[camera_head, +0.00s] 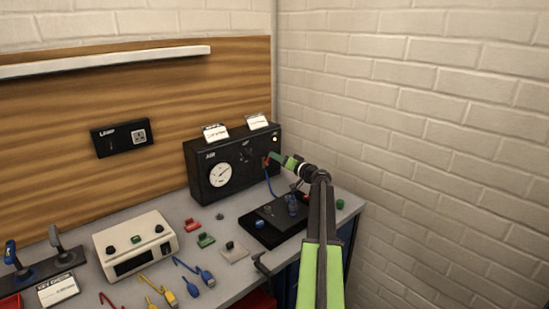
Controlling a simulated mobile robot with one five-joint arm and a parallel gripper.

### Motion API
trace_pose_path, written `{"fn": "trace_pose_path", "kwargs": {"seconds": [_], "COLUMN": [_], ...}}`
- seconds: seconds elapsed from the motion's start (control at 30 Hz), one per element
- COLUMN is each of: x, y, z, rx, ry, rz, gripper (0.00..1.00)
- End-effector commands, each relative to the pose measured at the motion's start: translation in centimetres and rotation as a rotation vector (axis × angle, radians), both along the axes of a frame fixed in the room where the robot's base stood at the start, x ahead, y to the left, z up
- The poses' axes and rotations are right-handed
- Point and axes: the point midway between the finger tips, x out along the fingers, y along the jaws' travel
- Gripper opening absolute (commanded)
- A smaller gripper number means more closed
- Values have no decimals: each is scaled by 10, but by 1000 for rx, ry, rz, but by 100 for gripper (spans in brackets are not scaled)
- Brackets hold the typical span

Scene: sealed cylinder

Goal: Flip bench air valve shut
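The black air box (203,180) stands at the back right of the bench. Its front bears the letters "AIR" and a round white gauge (220,175). A small red-orange part (266,161), perhaps the valve handle, shows at the right of its front. My gripper (274,159), with green on it, reaches in from the right and is at or very near this part. The gripper partly hides that side of the box, so I cannot tell the valve's position or whether the fingers touch it. The fingers are too small to tell open from shut.
A blue hose (269,183) hangs below the gripper towards a black base (261,232). A cream instrument (136,246), red and green blocks, and blue and yellow leads lie on the grey bench (202,268). A brick wall (420,130) stands at the right.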

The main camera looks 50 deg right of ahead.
Motion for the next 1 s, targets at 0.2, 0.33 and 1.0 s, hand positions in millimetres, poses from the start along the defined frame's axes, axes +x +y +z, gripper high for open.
{"fn": "trace_pose_path", "kwargs": {"seconds": [0.2, 0.33, 1.0], "x": [20, 21, 21], "y": [-2, -2, -1], "z": [0, 0, 0], "rx": [0, 0, 1], "ry": [1, 1, 0], "rz": [-1, -1, 0], "gripper": [35, 35, 0]}}
